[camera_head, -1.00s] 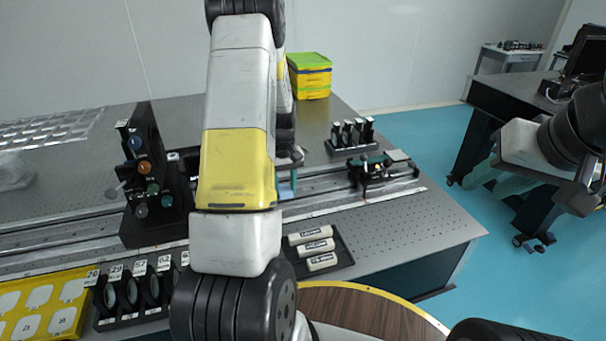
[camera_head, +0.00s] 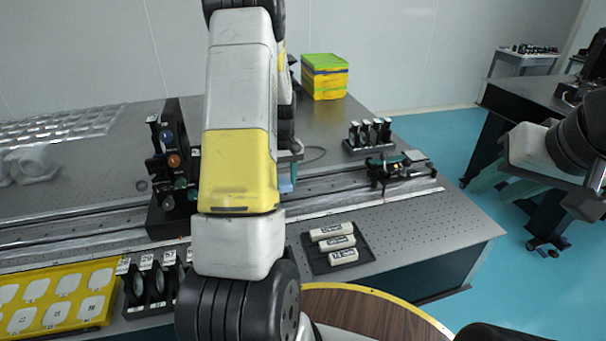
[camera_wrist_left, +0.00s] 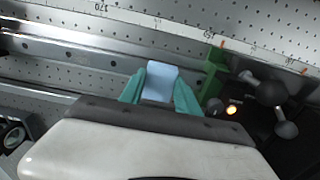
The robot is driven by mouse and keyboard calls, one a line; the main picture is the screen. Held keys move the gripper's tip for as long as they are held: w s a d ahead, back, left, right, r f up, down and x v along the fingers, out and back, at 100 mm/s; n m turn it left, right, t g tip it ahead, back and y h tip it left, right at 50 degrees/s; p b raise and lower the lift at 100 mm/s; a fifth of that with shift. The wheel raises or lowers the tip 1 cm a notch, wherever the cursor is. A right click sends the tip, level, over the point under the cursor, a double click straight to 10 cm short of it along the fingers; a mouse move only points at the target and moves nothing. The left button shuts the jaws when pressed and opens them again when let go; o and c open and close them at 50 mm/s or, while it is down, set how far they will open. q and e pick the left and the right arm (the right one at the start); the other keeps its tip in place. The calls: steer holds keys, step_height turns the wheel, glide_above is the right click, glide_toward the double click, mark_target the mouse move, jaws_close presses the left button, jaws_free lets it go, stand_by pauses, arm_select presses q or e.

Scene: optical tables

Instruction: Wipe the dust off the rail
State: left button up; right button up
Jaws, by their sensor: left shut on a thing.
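The long metal rail (camera_head: 335,188) runs across the table, with a scale strip along its front edge. It also crosses the left wrist view (camera_wrist_left: 75,52). My left gripper (camera_wrist_left: 160,88) has teal fingers shut on a light blue wiping pad (camera_wrist_left: 161,81), over the rail. I cannot tell whether the pad touches it. In the head view my left forearm hides most of this gripper; only a bit of the blue pad (camera_head: 286,186) shows. Dust is not clearly visible. My right gripper (camera_head: 503,180) is off to the right over the floor, its teal fingers apart and empty.
A dark holder with coloured knobs (camera_head: 172,162) stands on the rail left of my forearm. A carriage (camera_head: 392,172) sits toward its right end. In front are a black tray (camera_head: 316,262) with white labelled blocks, lens holders (camera_head: 150,283) and a yellow tray (camera_head: 52,312).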

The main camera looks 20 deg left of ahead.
mark_target(284, 183)
arm_select(q)
steer(key=shift+a+r, duration=0.1)
steer(key=shift+r, duration=2.55)
